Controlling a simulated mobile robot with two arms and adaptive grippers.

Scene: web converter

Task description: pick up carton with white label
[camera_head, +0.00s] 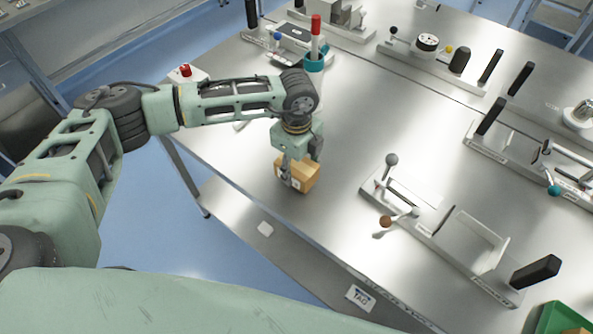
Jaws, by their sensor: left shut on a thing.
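A small brown carton (306,179) is at the front left edge of the steel table, in the middle of the head view. My left gripper (292,180) comes down on it from above and is shut on it. A small white patch shows on the carton's near side, partly covered by a finger. I cannot tell whether the carton touches the table. My right gripper is not in view.
The steel table (345,140) has free room right of the carton. A fixture with knobbed levers (430,225) stands to the right. More fixtures line the back and right. A green bin (555,318) is at lower right.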

